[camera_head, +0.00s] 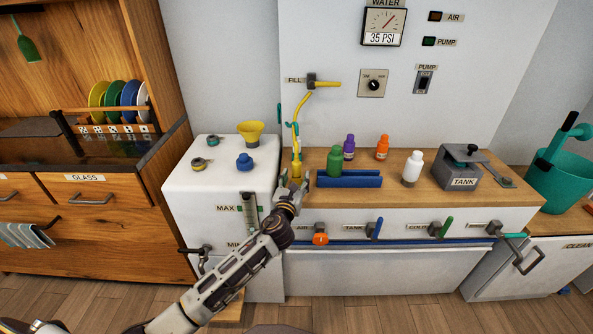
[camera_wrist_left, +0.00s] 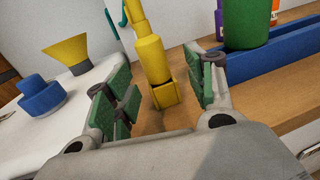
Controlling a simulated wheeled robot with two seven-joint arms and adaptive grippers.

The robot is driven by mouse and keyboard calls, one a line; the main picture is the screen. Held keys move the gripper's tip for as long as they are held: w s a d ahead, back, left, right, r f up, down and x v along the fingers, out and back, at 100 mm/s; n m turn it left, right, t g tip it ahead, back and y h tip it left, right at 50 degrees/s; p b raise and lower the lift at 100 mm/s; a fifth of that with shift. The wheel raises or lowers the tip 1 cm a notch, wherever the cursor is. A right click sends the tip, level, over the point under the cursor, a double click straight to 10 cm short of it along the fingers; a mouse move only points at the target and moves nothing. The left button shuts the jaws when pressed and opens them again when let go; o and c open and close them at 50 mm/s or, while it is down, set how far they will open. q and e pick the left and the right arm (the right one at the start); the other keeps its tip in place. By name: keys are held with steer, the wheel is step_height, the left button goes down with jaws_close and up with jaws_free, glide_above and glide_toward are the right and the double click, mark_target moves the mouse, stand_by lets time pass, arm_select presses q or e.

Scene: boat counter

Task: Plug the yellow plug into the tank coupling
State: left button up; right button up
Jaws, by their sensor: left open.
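The yellow plug (camera_head: 296,168) stands upright near the left end of the wooden counter, under a yellow hose (camera_head: 304,103). In the left wrist view the plug (camera_wrist_left: 151,58) has a squarish yellow piece (camera_wrist_left: 165,96) at its lower end. My left gripper (camera_head: 293,183) is open just in front of the plug; in the wrist view its green-padded fingers (camera_wrist_left: 160,98) lie on either side of it, with gaps. A grey box labelled TANK (camera_head: 458,171) stands at the counter's right. I cannot tell which fitting is the tank coupling. My right gripper is out of view.
The white tank (camera_head: 190,180) at left carries a yellow funnel (camera_head: 251,130), a blue cap (camera_head: 244,162) and small ringed fittings. A green bottle (camera_head: 335,162) and blue rails (camera_head: 348,180) stand close right of the plug. Several more bottles are behind. Valve handles line the counter front.

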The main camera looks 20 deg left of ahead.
mark_target(296, 171)
arm_select(q)
steer(key=shift+w+a+r, duration=0.1)
steer(key=shift+w, duration=0.25)
steer(key=shift+w+a+r, duration=0.15)
steer(key=shift+w+a, duration=0.05)
steer(key=shift+w, duration=0.35)
steer(key=shift+w+a+r, duration=0.1)
steer(key=shift+w+a, duration=0.05)
steer(key=shift+w, duration=0.4)
steer(key=shift+w+a+b, duration=0.1)
steer(key=shift+w+b, duration=0.3)
steer(key=shift+w, duration=0.7)
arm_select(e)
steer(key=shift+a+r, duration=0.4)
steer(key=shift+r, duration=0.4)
arm_select(q)
steer(key=shift+c, duration=0.2)
